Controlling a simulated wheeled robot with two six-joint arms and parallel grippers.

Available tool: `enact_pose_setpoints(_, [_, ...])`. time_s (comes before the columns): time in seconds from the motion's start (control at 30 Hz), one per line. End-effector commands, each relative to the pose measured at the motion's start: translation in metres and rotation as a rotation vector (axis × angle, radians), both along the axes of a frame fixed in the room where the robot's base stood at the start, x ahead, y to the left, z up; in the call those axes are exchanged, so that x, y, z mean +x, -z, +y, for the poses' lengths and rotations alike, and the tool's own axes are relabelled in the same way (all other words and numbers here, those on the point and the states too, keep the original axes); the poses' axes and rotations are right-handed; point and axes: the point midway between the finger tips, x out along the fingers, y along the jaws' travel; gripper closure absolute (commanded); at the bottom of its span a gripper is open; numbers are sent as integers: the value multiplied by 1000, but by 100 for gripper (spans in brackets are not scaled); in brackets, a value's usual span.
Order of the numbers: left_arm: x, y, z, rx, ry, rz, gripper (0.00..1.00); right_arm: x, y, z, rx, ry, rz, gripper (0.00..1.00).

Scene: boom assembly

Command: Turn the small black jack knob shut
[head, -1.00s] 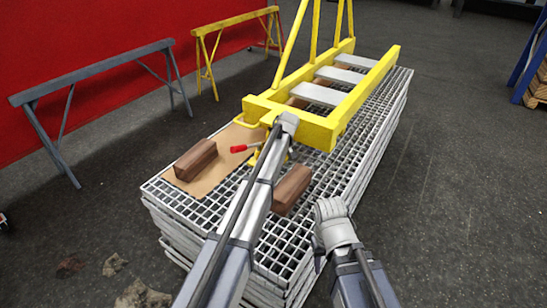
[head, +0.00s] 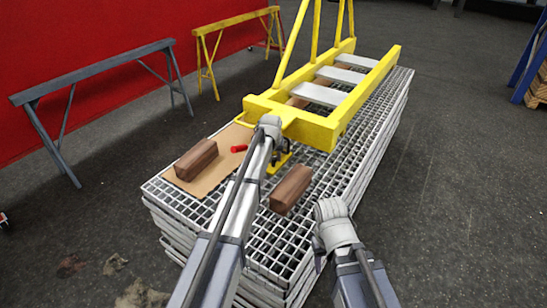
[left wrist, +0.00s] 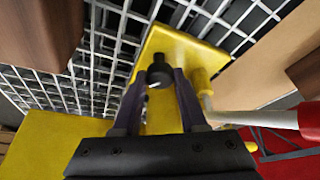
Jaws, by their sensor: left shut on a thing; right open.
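The small black jack knob (left wrist: 159,71) shows in the left wrist view, over the jack's yellow base (left wrist: 185,52). My left gripper (left wrist: 160,78) has its two dark fingers on either side of the knob and is shut on it. In the head view my left gripper (head: 279,151) is at the jack, below the near end of the yellow boom (head: 312,128), and hides the knob. The jack's red handle grip (head: 239,148) sticks out to the left; it also shows in the left wrist view (left wrist: 309,120). My right gripper (head: 331,211) is open and empty, apart from the jack.
Brown wooden blocks lie left (head: 196,160) and right (head: 291,188) of the jack on the stacked gratings (head: 262,262). A tan board (head: 212,182) lies under the left block. Grey (head: 97,73) and yellow (head: 235,22) trestles stand behind. Floor at right is clear.

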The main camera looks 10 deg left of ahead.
Motion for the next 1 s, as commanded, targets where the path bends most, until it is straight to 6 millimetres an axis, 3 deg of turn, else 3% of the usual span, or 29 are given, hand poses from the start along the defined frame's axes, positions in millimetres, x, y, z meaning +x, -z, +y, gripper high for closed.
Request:
enact_pose_setpoints(0.5, [1,0,3,-1,439,2,100,0,0,0,0,0,0,50])
enact_pose_setpoints(1.0, [1,0,4,1,630,2,100,0,0,0,0,0,0,50])
